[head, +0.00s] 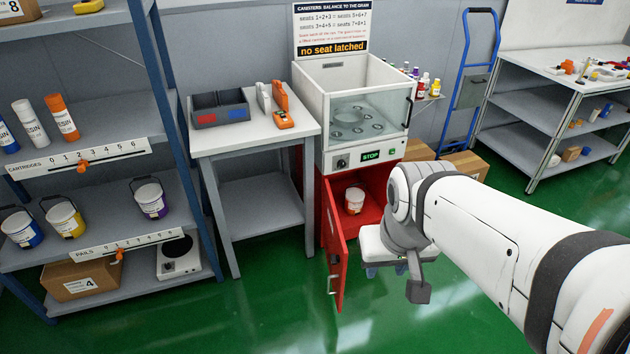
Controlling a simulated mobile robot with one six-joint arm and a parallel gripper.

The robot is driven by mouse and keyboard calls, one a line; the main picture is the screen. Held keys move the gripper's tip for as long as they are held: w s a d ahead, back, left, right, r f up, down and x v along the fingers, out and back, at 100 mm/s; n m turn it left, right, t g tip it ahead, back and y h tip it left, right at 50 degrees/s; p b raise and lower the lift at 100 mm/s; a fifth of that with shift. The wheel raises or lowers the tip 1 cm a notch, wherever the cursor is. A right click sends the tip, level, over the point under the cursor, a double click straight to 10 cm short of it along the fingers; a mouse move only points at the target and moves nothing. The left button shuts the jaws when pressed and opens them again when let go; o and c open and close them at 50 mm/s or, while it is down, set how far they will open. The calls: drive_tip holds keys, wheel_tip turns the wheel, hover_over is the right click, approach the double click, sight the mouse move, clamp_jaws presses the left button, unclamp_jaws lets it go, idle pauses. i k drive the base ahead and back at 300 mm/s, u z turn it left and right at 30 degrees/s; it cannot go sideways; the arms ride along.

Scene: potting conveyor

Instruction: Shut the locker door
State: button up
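The red locker (374,183) sits under the white machine in the middle of the head view. Its red door (335,250) stands wide open, swung out toward me on the left side, with a small light handle (332,284) on it. A white and orange pail (354,200) stands inside the locker. My gripper (418,291) is low in front of the locker, to the right of the open door and apart from it in the picture. Its fingers are small and partly hidden by my arm, so I cannot tell whether they are open.
A white machine (342,160) with a glass front stands above the locker. A grey table (250,137) with a two-part bin (220,108) is left of it. A shelf rack (95,112) stands at far left, cardboard boxes (467,164) at right. Green floor (270,300) is clear in front.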

sight(333, 239)
drive_tip(key=z, duration=0.05)
drive_tip(key=i, duration=1)
drive_tip(key=u, duration=0.05)
